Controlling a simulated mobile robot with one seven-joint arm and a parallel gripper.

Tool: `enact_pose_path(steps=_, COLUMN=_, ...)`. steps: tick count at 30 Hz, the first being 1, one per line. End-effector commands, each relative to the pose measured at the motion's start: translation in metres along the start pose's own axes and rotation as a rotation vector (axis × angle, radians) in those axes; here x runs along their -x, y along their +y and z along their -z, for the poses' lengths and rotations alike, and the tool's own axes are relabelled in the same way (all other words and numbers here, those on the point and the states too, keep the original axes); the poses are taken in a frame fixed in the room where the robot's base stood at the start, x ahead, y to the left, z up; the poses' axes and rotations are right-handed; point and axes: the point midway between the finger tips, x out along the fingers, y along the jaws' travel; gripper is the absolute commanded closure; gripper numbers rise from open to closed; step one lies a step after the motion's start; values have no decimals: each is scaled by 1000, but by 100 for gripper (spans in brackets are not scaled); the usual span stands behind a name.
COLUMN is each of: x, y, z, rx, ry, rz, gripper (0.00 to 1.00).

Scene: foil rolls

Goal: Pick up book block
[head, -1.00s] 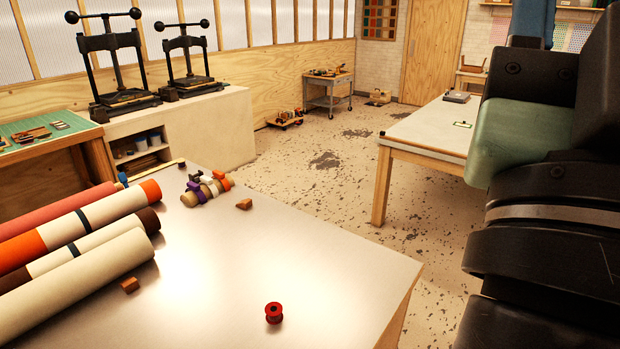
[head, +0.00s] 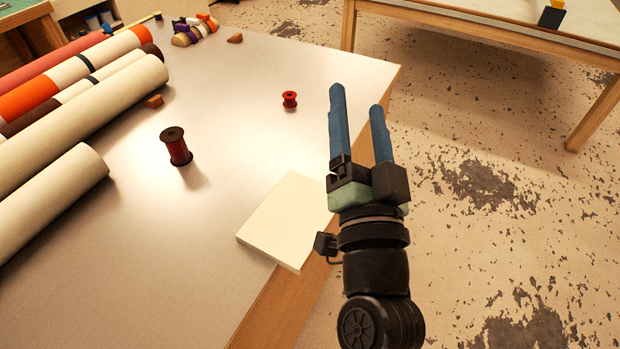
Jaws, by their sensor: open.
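The book block (head: 285,222) is a cream-white, flat rectangular slab. It lies on the pale table near its right edge, and its right corner is partly hidden behind my gripper. My gripper (head: 357,98) has two blue fingers, spread apart with nothing between them. It appears above and to the right of the book block, by the table's edge, with the fingers pointing toward the top of the picture. I cannot tell its exact height above the table.
Large rolls (head: 80,120) fill the left side. Another table (head: 480,25) stands at the upper right. Speckled floor (head: 480,150) lies between.

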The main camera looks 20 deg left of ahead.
Motion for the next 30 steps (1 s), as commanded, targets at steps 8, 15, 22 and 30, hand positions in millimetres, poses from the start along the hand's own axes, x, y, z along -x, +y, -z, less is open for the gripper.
enact_pose_path(steps=8, x=109, y=105, z=-206, rx=-674, ry=-149, rz=-149, gripper=32)
enact_pose_path(steps=15, x=159, y=134, z=-262, rx=-922, ry=-142, rz=-251, gripper=32)
enact_pose_path(steps=22, x=133, y=138, z=-268, rx=-942, ry=-139, rz=-255, gripper=32)
enact_pose_path(steps=30, x=95, y=145, z=-278, rx=-939, ry=-139, rz=-256, gripper=32)
